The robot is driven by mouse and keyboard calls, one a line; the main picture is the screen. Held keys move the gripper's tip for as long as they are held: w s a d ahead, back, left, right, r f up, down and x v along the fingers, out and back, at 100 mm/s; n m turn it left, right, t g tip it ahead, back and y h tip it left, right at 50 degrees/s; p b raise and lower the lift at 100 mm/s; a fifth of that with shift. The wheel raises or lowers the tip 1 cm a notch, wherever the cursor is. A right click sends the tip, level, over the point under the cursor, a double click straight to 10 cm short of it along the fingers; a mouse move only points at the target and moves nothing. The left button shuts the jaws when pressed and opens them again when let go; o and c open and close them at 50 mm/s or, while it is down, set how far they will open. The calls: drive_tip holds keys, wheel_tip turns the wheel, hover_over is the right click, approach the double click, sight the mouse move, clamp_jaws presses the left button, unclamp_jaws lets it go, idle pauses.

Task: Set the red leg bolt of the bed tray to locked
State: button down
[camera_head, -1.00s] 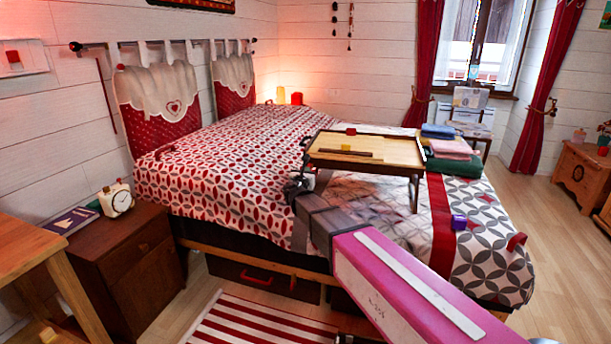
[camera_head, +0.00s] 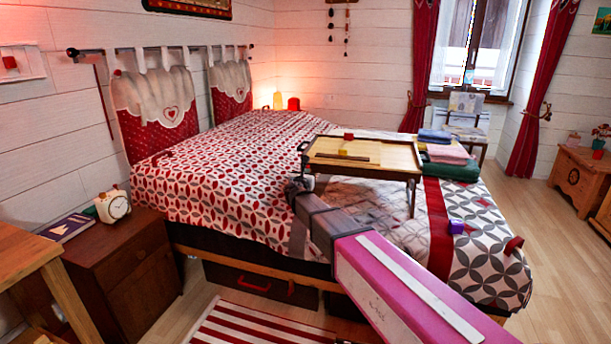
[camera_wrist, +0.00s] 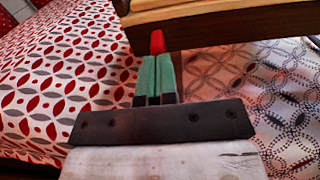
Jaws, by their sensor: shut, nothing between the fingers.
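The wooden bed tray (camera_head: 396,156) stands on its legs on the bed in the head view. Its dark side rail (camera_wrist: 225,27) crosses the top of the wrist view. The red leg bolt (camera_wrist: 157,42) shows at that rail, beside the top of a dark leg. My gripper (camera_wrist: 153,62) is shut and empty, its green fingertips right at the bolt. I cannot tell whether they touch it, or whether the bolt is locked. In the head view my gripper (camera_head: 297,184) is small and dark near the tray's left front corner.
The patterned bed (camera_head: 215,165) lies under the tray and arm. Folded towels (camera_head: 450,160) are piled right of the tray. A purple block (camera_head: 456,227) lies on the bed's near side. A nightstand (camera_head: 125,260) with a clock (camera_head: 113,205) stands at the left.

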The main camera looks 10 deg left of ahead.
drive_tip(key=s, duration=1.3)
drive_tip(key=s+d+f+m+g+h, duration=0.1)
drive_tip(key=d+f+m+g+h, duration=0.15)
drive_tip(key=d+f+m, duration=0.55)
drive_tip(key=d+f+m+g+h, duration=0.15)
drive_tip(key=d+m+g, duration=0.3)
drive_tip(key=d, duration=0.75)
drive_tip(key=s+d+f+m+g+h, duration=0.1)
drive_tip(key=d+f+m+g+h, duration=0.15)
drive_tip(key=d+f+m, duration=0.55)
drive_tip(key=s+d+f+m+g+y, duration=0.3)
drive_tip(key=s+d+m+g, duration=0.1)
drive_tip(key=s+d+m, duration=0.3)
drive_tip(key=s+d+f+m+g+y, duration=0.3)
drive_tip(key=s+d+m+g, duration=0.1)
drive_tip(key=s+d+m, duration=0.3)
drive_tip(key=shift+s+d+m, duration=0.4)
drive_tip(key=shift+d+m, duration=0.35)
